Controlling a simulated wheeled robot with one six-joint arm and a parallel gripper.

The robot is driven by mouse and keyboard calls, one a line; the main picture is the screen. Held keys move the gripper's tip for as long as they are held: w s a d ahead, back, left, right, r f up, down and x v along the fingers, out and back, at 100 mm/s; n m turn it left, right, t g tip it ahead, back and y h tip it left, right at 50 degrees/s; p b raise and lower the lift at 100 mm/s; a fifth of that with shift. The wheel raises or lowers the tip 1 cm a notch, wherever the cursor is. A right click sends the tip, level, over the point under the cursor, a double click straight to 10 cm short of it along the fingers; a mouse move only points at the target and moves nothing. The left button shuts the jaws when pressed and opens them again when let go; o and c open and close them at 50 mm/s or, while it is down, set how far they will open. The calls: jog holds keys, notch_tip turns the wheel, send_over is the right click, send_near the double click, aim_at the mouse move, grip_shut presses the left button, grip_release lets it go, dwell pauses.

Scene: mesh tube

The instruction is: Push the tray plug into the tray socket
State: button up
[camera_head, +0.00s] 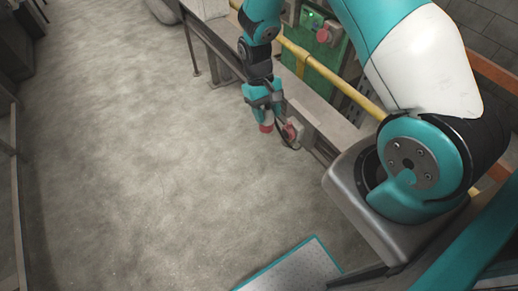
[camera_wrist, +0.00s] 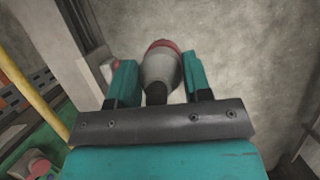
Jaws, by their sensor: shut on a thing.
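My gripper (camera_head: 264,108) hangs low beside the rail and is shut on the tray plug (camera_head: 265,127), whose red end points down in the head view. In the wrist view the plug (camera_wrist: 160,68) is a grey body with a red rim, held between the two teal fingers. A red and grey socket (camera_head: 292,132), apparently the tray socket, is mounted on the rail's side just right of the plug. The two look apart. In the wrist view a small reddish part (camera_wrist: 115,65) shows beside the left finger, mostly hidden by it.
A green box (camera_head: 322,42) with a red fitting (camera_head: 326,33) stands behind the long grey rail (camera_head: 310,118). A yellow pipe (camera_head: 325,72) runs along there. A dark cable loop hangs near the socket. The concrete floor (camera_head: 140,150) to the left is clear.

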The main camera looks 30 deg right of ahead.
jog(key=w+d+f+m+t+h+b, duration=0.1)
jog(key=w+f+m+t+h+b, duration=0.1)
jog(key=f+m+b, duration=0.4)
jog(key=w+d+f+m+t+h+b, duration=0.1)
jog(key=w+f+m+h+b, duration=0.3)
jog(key=f+b, duration=1.2)
jog(key=w+d+f+m+t+h+b, duration=0.1)
jog(key=w+f+m+t+h+b, duration=0.2)
jog(key=b, duration=2.5)
notch_tip(320, 180, down, 8)
jog(key=m+t+h, duration=0.1)
jog(key=m+h, duration=0.3)
jog(key=m, duration=0.3)
jog(key=shift+w+d+f+h, duration=0.15)
jog(key=shift+w+d+h, duration=0.15)
jog(key=shift+h, duration=0.1)
jog(key=d, duration=0.5)
jog(key=shift+d+p, duration=0.4)
